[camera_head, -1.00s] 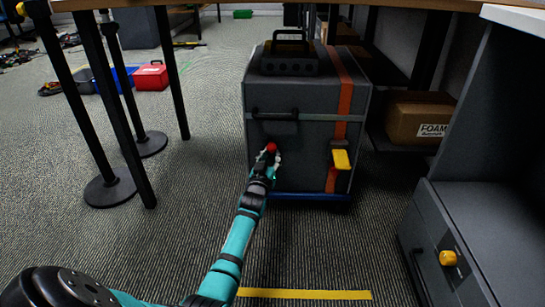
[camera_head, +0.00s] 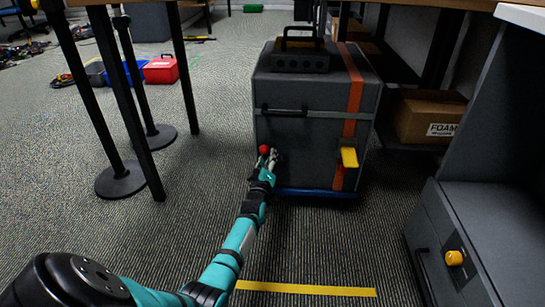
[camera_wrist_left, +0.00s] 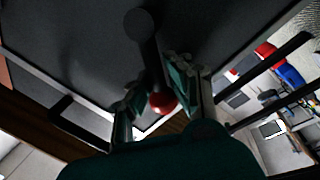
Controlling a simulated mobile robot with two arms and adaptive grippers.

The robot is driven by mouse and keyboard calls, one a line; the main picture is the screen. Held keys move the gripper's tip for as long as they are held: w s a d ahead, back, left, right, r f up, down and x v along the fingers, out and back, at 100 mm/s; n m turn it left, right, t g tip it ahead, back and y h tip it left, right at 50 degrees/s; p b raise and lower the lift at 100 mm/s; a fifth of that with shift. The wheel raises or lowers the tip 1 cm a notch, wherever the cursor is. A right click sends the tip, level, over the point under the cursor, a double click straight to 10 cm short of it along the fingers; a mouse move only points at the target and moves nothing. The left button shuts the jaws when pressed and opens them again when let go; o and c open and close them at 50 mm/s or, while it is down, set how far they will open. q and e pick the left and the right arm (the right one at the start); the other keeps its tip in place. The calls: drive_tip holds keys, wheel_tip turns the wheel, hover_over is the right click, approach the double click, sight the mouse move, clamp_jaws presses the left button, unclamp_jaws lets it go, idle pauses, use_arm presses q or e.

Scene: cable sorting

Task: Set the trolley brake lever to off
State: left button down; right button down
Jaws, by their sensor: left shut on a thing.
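The grey trolley (camera_head: 300,145) stands on a blue base (camera_head: 315,192) with an orange strap down its right side. Its brake lever has a red ball knob (camera_head: 265,149) near the left edge of the front face. In the left wrist view the dark lever (camera_wrist_left: 148,55) runs from a round pivot down to the red knob (camera_wrist_left: 162,103). My left gripper (camera_head: 268,158) is shut on the lever at its knob, with one finger on each side. Any off marking is not visible. My right gripper is not in view.
Black posts (camera_head: 119,100) stand at left. A yellow floor strip (camera_head: 305,289) lies in front.

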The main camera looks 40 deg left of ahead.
sight(268, 125)
use_arm(q)
drive_tip(key=shift+s+a+f+n+y, duration=0.1)
drive_tip(key=shift+s+a+n+y, duration=0.15)
drive_tip(key=shift+n, duration=0.3)
drive_tip(key=shift+a+f+n+y, duration=0.15)
drive_tip(key=shift+a+n, duration=0.2)
drive_tip(key=shift+n, duration=0.2)
drive_tip(key=c, duration=1)
unclamp_jaws()
drive_tip(key=shift+d, duration=0.1)
drive_tip(key=shift+w+d+r, duration=0.1)
drive_tip(key=shift+r, duration=0.15)
wheel_tip(268, 125, up, 9)
drive_tip(key=shift+r, duration=0.2)
